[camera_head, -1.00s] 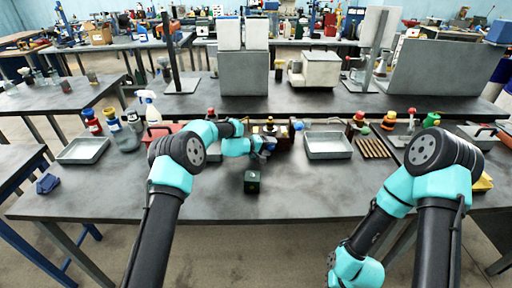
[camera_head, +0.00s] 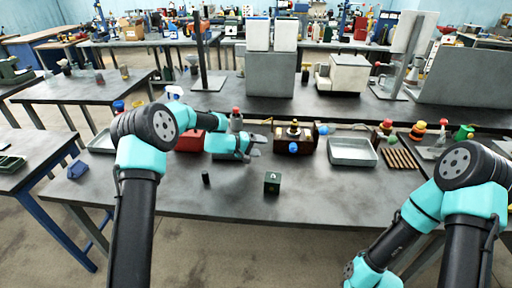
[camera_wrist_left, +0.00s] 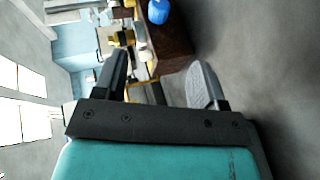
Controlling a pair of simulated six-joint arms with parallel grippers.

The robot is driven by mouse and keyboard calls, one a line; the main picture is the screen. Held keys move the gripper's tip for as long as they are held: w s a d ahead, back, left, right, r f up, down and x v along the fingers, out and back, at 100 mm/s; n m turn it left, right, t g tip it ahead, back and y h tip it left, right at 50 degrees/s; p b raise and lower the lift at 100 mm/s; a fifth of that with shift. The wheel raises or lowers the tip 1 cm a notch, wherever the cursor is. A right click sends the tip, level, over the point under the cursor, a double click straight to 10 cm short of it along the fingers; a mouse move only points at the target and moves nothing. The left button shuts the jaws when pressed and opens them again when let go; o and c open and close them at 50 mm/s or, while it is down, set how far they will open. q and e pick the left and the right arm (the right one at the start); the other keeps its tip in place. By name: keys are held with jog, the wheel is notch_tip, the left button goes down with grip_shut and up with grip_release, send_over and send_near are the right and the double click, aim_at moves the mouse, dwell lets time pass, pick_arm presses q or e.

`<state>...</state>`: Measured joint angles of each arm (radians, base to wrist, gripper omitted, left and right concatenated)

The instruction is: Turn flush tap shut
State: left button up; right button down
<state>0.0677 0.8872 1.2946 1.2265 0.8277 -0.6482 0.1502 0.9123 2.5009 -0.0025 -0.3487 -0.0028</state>
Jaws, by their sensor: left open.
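A dark brown device (camera_head: 306,139) with brass parts on top stands on the work table. It carries a blue knob (camera_head: 293,147) on its front and another blue knob (camera_head: 323,130) at its right side; I cannot tell which is the flush tap. My left gripper (camera_head: 260,145) is open and empty, just left of the device and apart from it. In the left wrist view its two fingers (camera_wrist_left: 158,82) are spread, with a blue knob (camera_wrist_left: 158,11) on the brown block beyond them, not between them. My right arm shows at the right; its gripper is out of frame.
A grey tray (camera_head: 353,152) is right of the device, with a slatted wooden rack (camera_head: 399,158) beyond. A red-capped bottle (camera_head: 236,120) stands behind my left gripper.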

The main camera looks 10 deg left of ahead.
pick_arm(q)
jog(key=shift+s+a+r, duration=0.2)
jog(key=shift+s+a, duration=0.05)
jog(key=shift+a, duration=0.2)
